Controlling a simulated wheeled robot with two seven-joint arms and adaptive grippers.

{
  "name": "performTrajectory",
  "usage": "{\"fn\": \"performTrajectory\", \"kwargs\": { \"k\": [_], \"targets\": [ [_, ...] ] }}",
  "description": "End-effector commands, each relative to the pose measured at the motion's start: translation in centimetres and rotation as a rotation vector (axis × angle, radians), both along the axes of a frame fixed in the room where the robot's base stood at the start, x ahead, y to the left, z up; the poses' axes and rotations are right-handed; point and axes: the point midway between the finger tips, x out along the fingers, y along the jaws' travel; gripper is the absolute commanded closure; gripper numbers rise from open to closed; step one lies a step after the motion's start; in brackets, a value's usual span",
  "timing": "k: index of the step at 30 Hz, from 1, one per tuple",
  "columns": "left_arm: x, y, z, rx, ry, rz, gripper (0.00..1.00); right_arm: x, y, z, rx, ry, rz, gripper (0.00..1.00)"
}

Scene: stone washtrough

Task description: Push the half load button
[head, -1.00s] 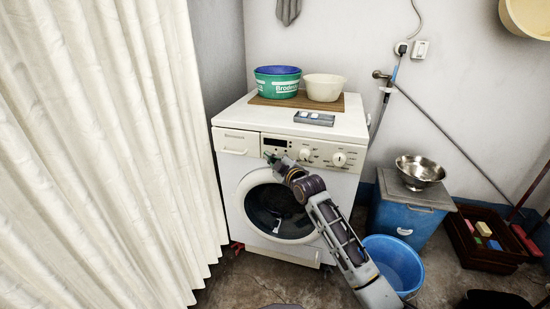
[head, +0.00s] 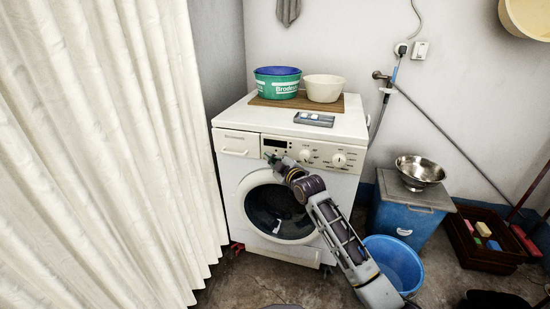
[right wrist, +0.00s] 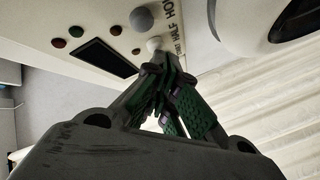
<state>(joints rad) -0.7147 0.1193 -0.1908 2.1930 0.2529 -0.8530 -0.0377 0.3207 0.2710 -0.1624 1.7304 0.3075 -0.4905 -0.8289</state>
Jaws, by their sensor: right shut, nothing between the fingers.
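The washing machine (head: 240,180) stands against the back wall, with its control panel (head: 318,152) along the top front. My right gripper (head: 271,158) is at the left part of the panel, just below the dark display (head: 275,142). In the right wrist view the closed fingertips (right wrist: 163,62) are empty. They are at or very close to a small pale round button (right wrist: 154,44); I cannot tell whether they touch. A grey round button (right wrist: 141,19) is beside it. Lettering including "HALF" (right wrist: 206,32) is printed nearby; which button it labels is unclear. My left gripper is not in view.
A green basin (head: 277,86), a cream bowl (head: 323,88) and a small grey tray (head: 314,119) are on the machine's top. A blue bucket (head: 395,262) stands right of my right arm, near a blue bin (head: 398,219). A white curtain (head: 100,150) fills the left.

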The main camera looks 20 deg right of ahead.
Motion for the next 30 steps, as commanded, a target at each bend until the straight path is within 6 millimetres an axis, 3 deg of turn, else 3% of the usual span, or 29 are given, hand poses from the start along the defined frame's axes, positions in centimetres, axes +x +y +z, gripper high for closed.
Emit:
{"fn": "performTrajectory", "kwargs": {
  "k": [15, 30],
  "targets": [
    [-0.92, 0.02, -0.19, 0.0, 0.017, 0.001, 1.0, 0.25, -0.18, 0.03, 0.0, 0.0, 0.0, 1.0],
    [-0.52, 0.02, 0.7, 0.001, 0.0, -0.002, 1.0, 0.15, -0.09, 0.08, 0.001, 0.001, 0.001, 1.0]
  ]
}}
